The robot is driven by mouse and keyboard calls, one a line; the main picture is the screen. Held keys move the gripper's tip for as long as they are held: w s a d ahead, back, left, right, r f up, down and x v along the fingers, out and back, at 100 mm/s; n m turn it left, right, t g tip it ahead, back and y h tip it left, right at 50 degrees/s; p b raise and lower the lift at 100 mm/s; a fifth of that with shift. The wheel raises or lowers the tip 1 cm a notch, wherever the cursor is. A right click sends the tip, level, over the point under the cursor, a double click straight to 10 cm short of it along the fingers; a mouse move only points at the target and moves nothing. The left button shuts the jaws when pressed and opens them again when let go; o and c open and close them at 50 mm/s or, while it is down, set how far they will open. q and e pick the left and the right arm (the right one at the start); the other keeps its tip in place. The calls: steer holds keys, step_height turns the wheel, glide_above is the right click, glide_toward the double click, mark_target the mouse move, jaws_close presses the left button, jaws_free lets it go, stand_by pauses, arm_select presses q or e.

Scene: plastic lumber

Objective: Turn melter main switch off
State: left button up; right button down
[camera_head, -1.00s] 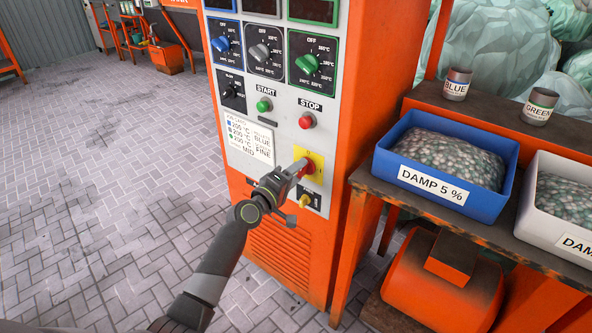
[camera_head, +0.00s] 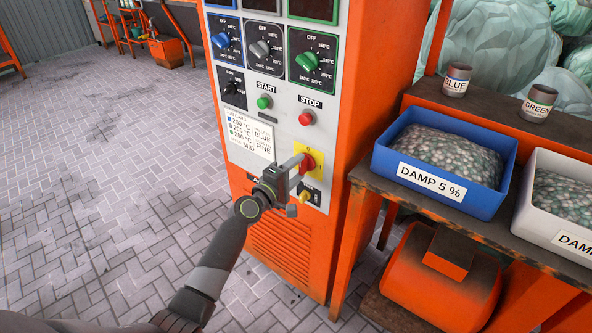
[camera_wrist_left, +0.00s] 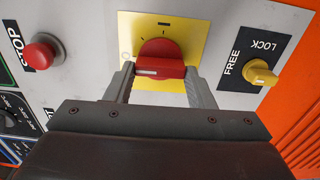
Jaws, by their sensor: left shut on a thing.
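The melter main switch is a red rotary knob (camera_head: 308,163) on a yellow plate (camera_head: 317,157), low on the front of the orange and white cabinet. In the left wrist view the red knob (camera_wrist_left: 160,66) sits between my fingers, its grip bar lying across the view with a white mark at its left end. My left gripper (camera_head: 298,164) is shut on this knob, one finger at each end of the bar; it also shows in the left wrist view (camera_wrist_left: 160,82). My right gripper is in neither view.
A yellow FREE/LOCK knob (camera_wrist_left: 261,72) is close beside the switch. The red STOP button (camera_head: 306,118) and green START button (camera_head: 264,102) are above. A bench with a blue bin (camera_head: 378,166) stands at right. Open paved floor lies left.

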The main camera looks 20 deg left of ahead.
arm_select(q)
steer(key=o, duration=1)
steer(key=v, duration=1.7)
steer(key=shift+s+a, duration=0.1)
steer(key=shift+s, duration=0.15)
